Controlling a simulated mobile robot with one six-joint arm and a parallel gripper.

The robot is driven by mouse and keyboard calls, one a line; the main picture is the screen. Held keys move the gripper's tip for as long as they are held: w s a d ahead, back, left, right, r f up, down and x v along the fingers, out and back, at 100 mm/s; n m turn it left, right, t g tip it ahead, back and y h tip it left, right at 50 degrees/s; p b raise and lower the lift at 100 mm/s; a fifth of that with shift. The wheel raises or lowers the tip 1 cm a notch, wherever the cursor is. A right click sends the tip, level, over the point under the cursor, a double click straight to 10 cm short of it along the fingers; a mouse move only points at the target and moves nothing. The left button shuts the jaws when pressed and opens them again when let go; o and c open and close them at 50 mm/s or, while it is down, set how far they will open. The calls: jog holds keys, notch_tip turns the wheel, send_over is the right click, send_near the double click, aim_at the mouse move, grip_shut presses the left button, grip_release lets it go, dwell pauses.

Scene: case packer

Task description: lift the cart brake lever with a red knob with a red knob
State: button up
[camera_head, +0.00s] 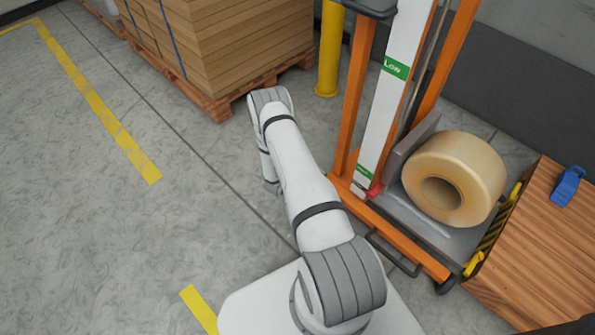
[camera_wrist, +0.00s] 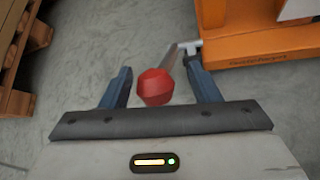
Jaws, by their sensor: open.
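The brake lever's red knob (camera_wrist: 155,87) shows in the wrist view between the two fingers of my gripper (camera_wrist: 163,88), nearer the left finger. A grey metal lever arm (camera_wrist: 172,57) runs from the knob up to a bracket at the orange cart base (camera_wrist: 260,45). My gripper is open, with a gap visible between the knob and the right finger. Whether the left finger touches the knob I cannot tell. In the head view my arm reaches toward the orange cart (camera_head: 352,110), and the lever and gripper are hidden there.
A large tape roll (camera_head: 478,165) lies on the cart's platform. A wooden crate (camera_head: 535,250) with a blue object (camera_head: 567,186) stands at right. A pallet of stacked cardboard (camera_head: 215,45) and a yellow post (camera_head: 328,50) stand behind. The floor at left is clear.

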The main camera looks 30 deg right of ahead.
jog(key=shift+a+r, duration=0.1)
jog(key=p+v, duration=0.2)
jog(key=v, duration=0.5)
jog(key=shift+a, duration=0.25)
jog(key=shift+s, duration=0.15)
notch_tip(320, 180, up, 41)
jog(key=s+d+m+g+h+p, duration=0.1)
jog(key=s+m+g+p, duration=0.2)
jog(key=m+g+p, duration=0.5)
jog(key=s+a+r+m+t+y+p, duration=0.1)
jog(key=s+a+r+m+y+p, duration=0.2)
jog(key=s+a+r, duration=0.3)
jog(key=s+a+r+m+t+y+p, duration=0.2)
jog(key=s+r, duration=0.6)
jog(key=r, duration=0.8)
jog(key=s+a+r+m+t+y+p, duration=0.2)
jog(key=s+a+r+m+y+p, duration=0.3)
jog(key=s+a+r+m+p, duration=0.2)
notch_tip(320, 180, up, 5)
jog(key=a+p, duration=0.2)
jog(key=shift+a+y, duration=0.3)
jog(key=shift+a, duration=0.1)
